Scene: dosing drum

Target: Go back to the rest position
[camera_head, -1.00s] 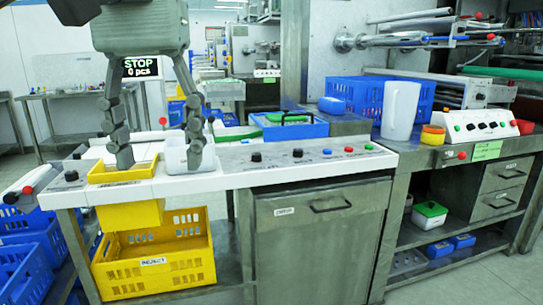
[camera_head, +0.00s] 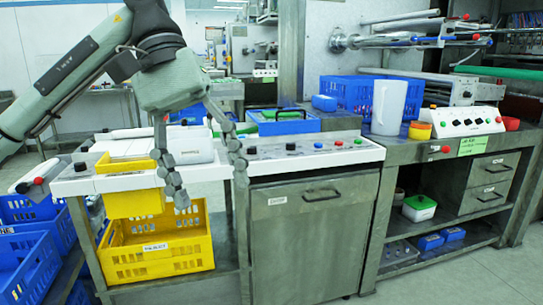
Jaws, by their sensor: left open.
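My left gripper (camera_head: 211,192) hangs from the arm that comes in from the upper left. Its two fingers point down and are spread wide, with nothing between them. It appears in front of the white worktop's front edge, and its fingers cover part of that edge. A white container (camera_head: 191,146) stands on the worktop, seen behind and between the fingers and partly hidden by them. My right gripper does not show.
A yellow reject crate (camera_head: 165,250) stands on the shelf below. Blue crates (camera_head: 22,262) are at the lower left. A white jug (camera_head: 388,107) and a control box (camera_head: 465,122) stand on the right bench. Floor at the lower right is clear.

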